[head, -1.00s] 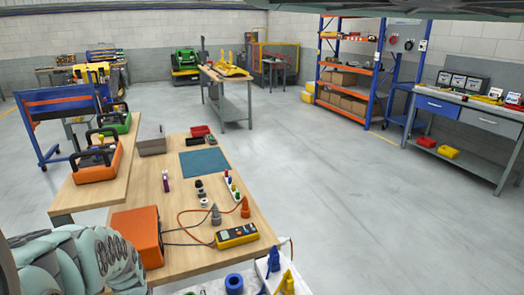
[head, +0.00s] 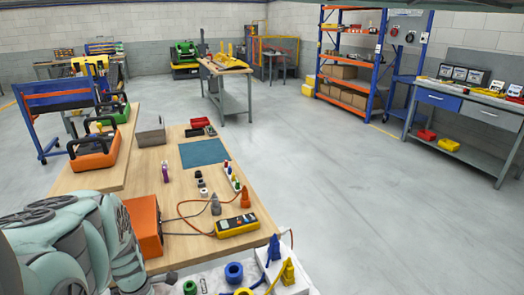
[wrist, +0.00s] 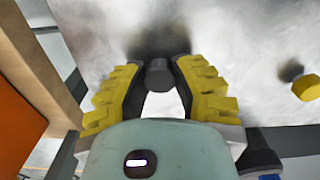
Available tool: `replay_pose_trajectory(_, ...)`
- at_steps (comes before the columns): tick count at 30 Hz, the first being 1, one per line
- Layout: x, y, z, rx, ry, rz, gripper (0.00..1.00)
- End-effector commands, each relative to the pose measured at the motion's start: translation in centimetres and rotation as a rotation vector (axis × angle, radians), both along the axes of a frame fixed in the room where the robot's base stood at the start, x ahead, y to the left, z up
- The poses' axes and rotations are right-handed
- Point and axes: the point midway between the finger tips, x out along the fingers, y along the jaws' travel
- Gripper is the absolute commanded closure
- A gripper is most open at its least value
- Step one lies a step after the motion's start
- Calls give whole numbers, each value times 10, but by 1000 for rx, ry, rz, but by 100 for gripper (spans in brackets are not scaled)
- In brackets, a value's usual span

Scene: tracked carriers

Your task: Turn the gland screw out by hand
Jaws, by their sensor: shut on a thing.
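My gripper (wrist: 158,78) shows in the wrist view with its yellow-padded fingers either side of a short dark grey round piece. The fingertips are closed on this piece, which looks like the gland screw (wrist: 159,73). It stands against a pale, mottled surface (wrist: 230,40), with a dark shadow just beyond it. Whether the screw is still threaded in anything cannot be seen. In the head view my arm fills the lower left, and the fingertips cannot be made out.
A yellow round piece (wrist: 306,88) lies right of my gripper. In the head view a pale top carries a blue ring (head: 234,272) and blue and yellow cone-shaped parts. The wooden bench (head: 180,243) beside it holds an orange box (head: 144,226) and a yellow meter (head: 237,225).

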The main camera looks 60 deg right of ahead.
Motion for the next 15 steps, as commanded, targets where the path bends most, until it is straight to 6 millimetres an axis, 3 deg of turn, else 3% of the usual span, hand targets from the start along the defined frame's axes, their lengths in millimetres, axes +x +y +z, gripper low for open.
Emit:
replay_pose_trajectory(8, 0, -2, -2, -1, -3, 29, 99)
replay_pose_trajectory(15, -2, -3, -4, -1, 0, 397, 99)
